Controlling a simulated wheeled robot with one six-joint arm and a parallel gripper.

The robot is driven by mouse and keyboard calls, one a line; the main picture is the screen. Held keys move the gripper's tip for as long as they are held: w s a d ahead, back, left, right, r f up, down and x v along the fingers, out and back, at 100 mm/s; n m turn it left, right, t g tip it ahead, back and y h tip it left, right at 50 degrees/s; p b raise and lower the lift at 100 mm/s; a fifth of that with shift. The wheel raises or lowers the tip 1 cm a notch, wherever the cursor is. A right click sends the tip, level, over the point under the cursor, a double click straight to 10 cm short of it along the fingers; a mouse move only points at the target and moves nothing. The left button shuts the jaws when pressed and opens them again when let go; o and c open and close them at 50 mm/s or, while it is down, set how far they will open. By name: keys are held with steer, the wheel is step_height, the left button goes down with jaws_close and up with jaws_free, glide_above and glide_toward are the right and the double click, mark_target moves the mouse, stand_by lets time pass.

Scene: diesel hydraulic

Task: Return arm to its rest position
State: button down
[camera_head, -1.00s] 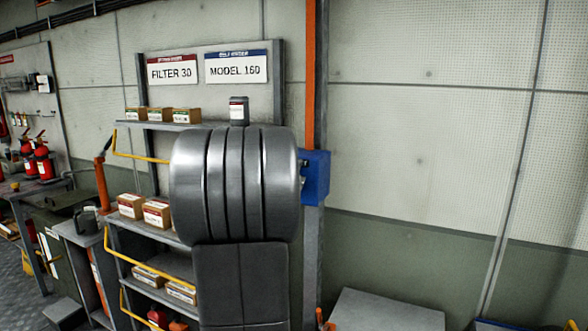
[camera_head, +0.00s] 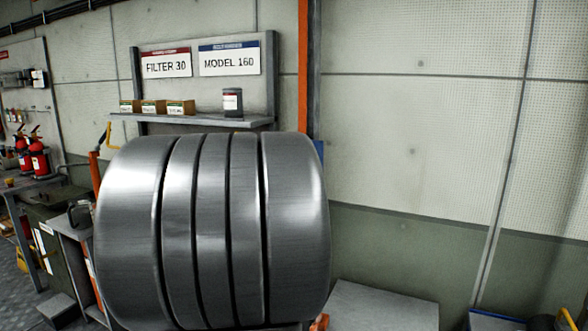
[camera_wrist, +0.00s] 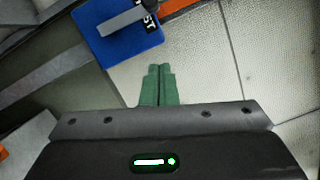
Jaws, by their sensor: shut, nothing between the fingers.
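My gripper (camera_wrist: 160,72) shows in the wrist view, its two green fingers shut together with nothing between them. It points at the wall area, just below a blue plate (camera_wrist: 98,38) that has a grey lever and a partly visible black label. The fingertips appear apart from the plate. In the head view my own arm, a large grey ribbed metal cylinder, fills the lower middle, and the gripper itself is not seen there. Only a sliver of a blue box (camera_head: 319,152) shows behind the arm's right edge.
A shelf (camera_head: 205,121) behind my arm holds several small boxes and a dark canister (camera_head: 232,102), under signs reading FILTER 30 and MODEL 160. An orange post (camera_head: 303,65) stands beside it. Fire extinguishers (camera_head: 38,158) are at left. The wall at right is bare above a grey surface (camera_head: 385,306).

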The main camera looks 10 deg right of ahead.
steer(key=shift+s+a+f, duration=0.1)
steer(key=shift+s+a, duration=0.1)
steer(key=shift+s, duration=0.35)
steer(key=w+r+p, duration=0.1)
steer(key=w+p, duration=0.2)
steer(key=w, duration=0.8)
steer(key=shift+w+r, duration=0.3)
steer(key=shift+r, duration=0.05)
steer(key=shift+d+f, duration=0.15)
